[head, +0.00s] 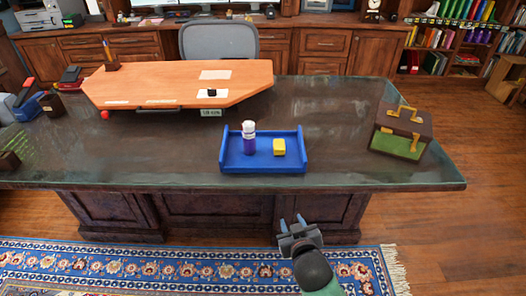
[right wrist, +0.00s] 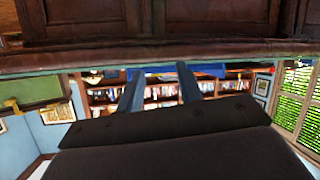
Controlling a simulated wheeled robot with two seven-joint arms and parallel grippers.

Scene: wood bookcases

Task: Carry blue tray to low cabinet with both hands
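The blue tray (head: 262,166) lies flat near the front edge of the dark desk (head: 335,125). A white-capped purple bottle (head: 249,138) stands upright in it, beside a yellow block (head: 279,147). My right gripper (head: 292,221) is in front of the desk, below and apart from the tray. Its two fingers are spread with nothing between them. The right wrist view shows both fingers apart and part of a blue surface, likely the tray (right wrist: 205,69), beyond the desk edge. My left gripper is not in view. Low wooden cabinets (head: 325,42) line the back wall; I cannot tell which one is meant.
An orange-brown board (head: 180,80) covers the desk's back left. A brown and green case (head: 400,133) stands right of the tray. A grey chair (head: 218,40) is behind the desk. A blue rug (head: 150,265) lies in front; wood floor (head: 470,230) is clear at right.

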